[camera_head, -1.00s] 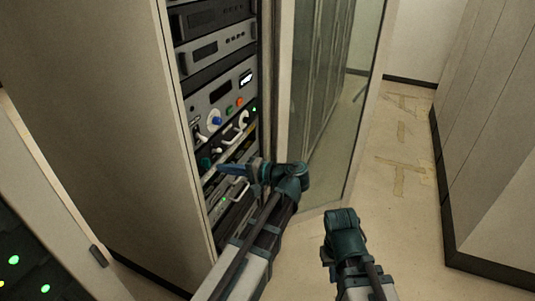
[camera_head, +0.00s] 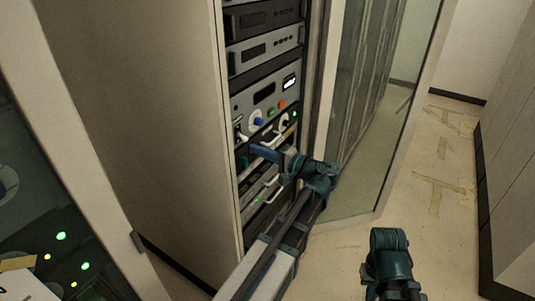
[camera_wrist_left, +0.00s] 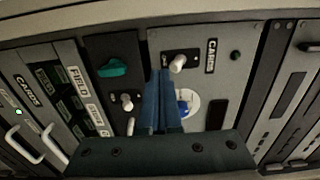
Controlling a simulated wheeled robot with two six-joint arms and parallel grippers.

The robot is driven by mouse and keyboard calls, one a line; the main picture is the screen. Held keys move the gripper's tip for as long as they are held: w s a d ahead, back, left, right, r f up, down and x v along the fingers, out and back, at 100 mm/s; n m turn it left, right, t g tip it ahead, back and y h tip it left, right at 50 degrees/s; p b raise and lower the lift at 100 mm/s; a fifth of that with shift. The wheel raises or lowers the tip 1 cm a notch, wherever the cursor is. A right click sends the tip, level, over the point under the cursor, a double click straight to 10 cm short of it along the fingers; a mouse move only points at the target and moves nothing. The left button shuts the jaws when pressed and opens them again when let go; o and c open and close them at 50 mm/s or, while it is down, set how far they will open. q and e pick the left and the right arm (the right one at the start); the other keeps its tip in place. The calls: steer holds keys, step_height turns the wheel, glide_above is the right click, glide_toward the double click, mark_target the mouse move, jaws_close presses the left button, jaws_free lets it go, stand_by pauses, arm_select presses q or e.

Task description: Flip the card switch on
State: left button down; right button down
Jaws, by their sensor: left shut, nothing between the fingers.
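A toggle switch with a white tip (camera_wrist_left: 178,62) sits on a grey panel beside a label that seems to read CARD in the left wrist view. My left gripper (camera_wrist_left: 160,74) is shut and empty, its blue fingertips just beside and below that white tip. I cannot tell whether they touch it. In the head view my left gripper (camera_head: 254,150) points left at the rack front, below the grey panel with a round white dial. A second white toggle (camera_wrist_left: 127,102) and a teal knob (camera_wrist_left: 112,68) lie left of the fingers. The right gripper's fingers do not show.
The rack (camera_head: 262,75) holds stacked devices with projecting handles (camera_head: 272,190). A glass door (camera_head: 365,130) stands open right of it. A cabinet with green lights (camera_head: 61,236) is at lower left.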

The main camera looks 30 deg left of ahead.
mark_target(238, 142)
arm_select(q)
steer(key=shift+w+a, duration=0.15)
steer(key=shift+a, duration=1.65)
steer(key=shift+r+p, duration=0.7)
steer(key=shift+p, duration=0.05)
steer(key=shift+f, duration=0.1)
steer(key=shift+f+b, duration=0.5)
steer(key=shift+b, duration=0.15)
steer(key=d, duration=0.8)
steer(key=shift+s, duration=0.3)
